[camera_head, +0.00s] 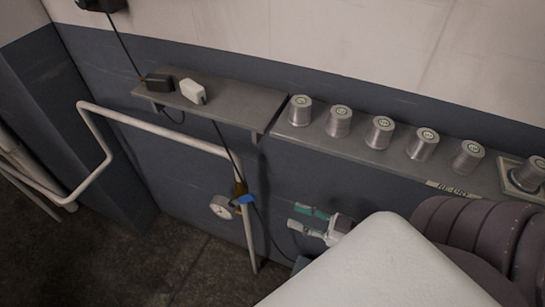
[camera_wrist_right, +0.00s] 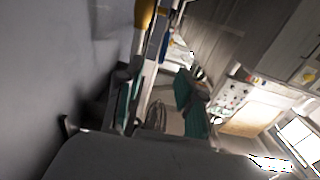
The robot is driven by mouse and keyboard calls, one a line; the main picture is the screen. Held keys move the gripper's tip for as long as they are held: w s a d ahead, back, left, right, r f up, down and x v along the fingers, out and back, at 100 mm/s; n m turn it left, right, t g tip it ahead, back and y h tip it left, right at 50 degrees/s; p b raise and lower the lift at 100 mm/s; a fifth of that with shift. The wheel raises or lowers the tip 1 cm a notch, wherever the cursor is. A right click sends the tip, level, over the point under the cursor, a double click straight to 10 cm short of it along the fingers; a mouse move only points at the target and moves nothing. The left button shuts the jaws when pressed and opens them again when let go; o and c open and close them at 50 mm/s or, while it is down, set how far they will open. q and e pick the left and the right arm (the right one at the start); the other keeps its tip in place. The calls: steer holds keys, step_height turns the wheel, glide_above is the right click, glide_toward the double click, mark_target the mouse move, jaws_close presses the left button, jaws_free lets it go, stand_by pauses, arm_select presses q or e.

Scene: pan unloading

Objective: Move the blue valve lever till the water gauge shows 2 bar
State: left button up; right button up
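The blue valve lever (camera_head: 245,199) sits on the white vertical pipe, just below a brass-coloured valve part (camera_head: 240,187). The round water gauge (camera_head: 221,207) is to the left of the pipe, and its reading is too small to tell. My right gripper (camera_head: 295,217) is open and empty, to the right of the lever and apart from it, its green-padded fingers pointing left toward the pipe. In the right wrist view the blue lever (camera_wrist_right: 164,46) and yellowish valve part (camera_wrist_right: 145,12) show beyond the open fingers. My left gripper is not in view.
A grey shelf (camera_head: 235,100) above the pipe holds a black plug and a white plug (camera_head: 193,91). Dark cables hang down near the valve. A ledge (camera_head: 365,158) at right carries several metal spools. The dark wall lies close behind the pipe.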

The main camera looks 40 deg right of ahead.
mark_target(249, 201)
steer(key=x, duration=0.4)
steer(key=r+p+x, duration=0.1)
steer(key=x, duration=0.4)
steer(key=a+x, duration=0.1)
steer(key=x, duration=0.3)
steer(key=shift+w+a+r, duration=0.1)
steer(key=shift+a+r, duration=0.05)
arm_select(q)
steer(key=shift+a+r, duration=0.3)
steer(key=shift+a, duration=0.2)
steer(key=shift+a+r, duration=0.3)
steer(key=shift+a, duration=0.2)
arm_select(e)
steer(key=shift+w+a, duration=0.1)
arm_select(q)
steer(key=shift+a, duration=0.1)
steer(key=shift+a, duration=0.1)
arm_select(e)
jaws_close()
arm_select(q)
steer(key=shift+p, duration=0.3)
